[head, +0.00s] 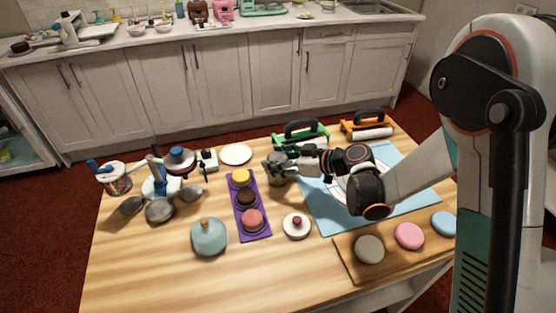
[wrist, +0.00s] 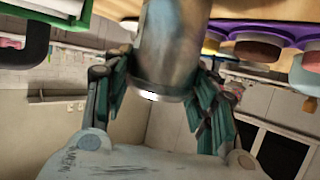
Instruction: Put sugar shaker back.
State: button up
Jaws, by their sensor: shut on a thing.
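The sugar shaker (wrist: 168,45) is a grey metal cylinder in the wrist view, between my two teal-padded fingers. My gripper (wrist: 160,85) is shut on it, with a finger on each side. In the head view the shaker (head: 278,175) shows at the end of my arm, just right of the purple tray, and my gripper (head: 272,163) partly covers it. It looks roughly upright. I cannot tell whether its base touches the table.
The purple tray (head: 259,236) holds three round cakes left of the shaker. A white plate (head: 236,154) lies behind it. A green-framed tool (head: 310,134) stands behind my gripper; a blue mat (head: 316,205) lies to the right. A blue dome (head: 209,238) stands in front.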

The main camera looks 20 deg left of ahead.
jog(key=o, duration=1.2)
jog(key=shift+f, duration=0.1)
jog(key=shift+o, duration=0.2)
jog(key=shift+r, duration=0.2)
jog(key=p+v, duration=0.4)
jog(key=v, duration=0.8)
jog(key=s+d+r+m+t+h, duration=0.2)
jog(key=s+d+r+m+h, duration=0.45)
jog(key=d+r+m, duration=0.35)
jog(key=s+d+r+m+t+h, duration=0.2)
jog(key=s+d+m+h, duration=0.3)
jog(key=s+d, duration=0.9)
jog(key=shift+d+r+h, duration=0.35)
jog(key=shift+d+h, duration=0.4)
jog(key=shift+d, duration=0.2)
